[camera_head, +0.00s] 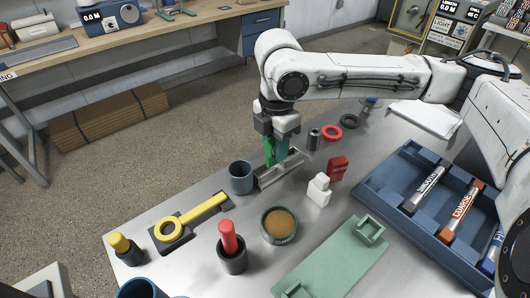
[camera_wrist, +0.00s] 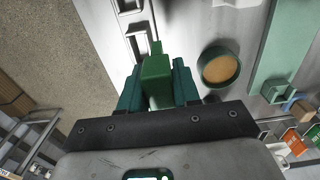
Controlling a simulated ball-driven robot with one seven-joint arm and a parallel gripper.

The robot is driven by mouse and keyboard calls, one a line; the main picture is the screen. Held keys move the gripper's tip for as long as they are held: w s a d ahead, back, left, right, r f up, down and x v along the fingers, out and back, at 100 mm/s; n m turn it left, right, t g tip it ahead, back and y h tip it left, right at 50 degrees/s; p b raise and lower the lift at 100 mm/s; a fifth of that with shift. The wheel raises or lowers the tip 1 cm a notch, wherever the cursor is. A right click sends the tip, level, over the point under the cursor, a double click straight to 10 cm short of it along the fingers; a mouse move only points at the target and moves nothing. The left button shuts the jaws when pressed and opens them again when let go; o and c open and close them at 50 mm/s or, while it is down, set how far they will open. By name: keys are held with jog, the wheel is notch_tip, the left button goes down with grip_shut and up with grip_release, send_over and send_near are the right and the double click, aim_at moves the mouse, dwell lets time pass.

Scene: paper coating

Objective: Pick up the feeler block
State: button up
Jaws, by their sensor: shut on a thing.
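A green block, which I take for the feeler block (camera_wrist: 156,72), sits between the two teal fingers of my gripper (camera_wrist: 158,90) in the wrist view. The fingers are shut on it. In the head view my gripper (camera_head: 281,142) points down over the metal table, with the green block (camera_head: 269,153) showing at its lower left. A grey metal holder (camera_head: 279,173) lies right by the block's lower end. I cannot tell whether the block touches the holder. The fingers hide part of the block.
A blue cup (camera_head: 241,177) stands close left of the holder. A green dish with brown content (camera_head: 279,226), a white bottle (camera_head: 318,191) and a red block (camera_head: 338,168) stand nearby. A blue tray (camera_head: 398,207) with labelled cylinders fills the right.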

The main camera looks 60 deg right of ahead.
jog(key=s+r+b, duration=0.4)
jog(key=s+b, duration=0.1)
jog(key=s, duration=0.3)
jog(key=shift+s+a+r, duration=0.2)
jog(key=shift+s+a, duration=0.15)
jog(key=shift+a, duration=0.05)
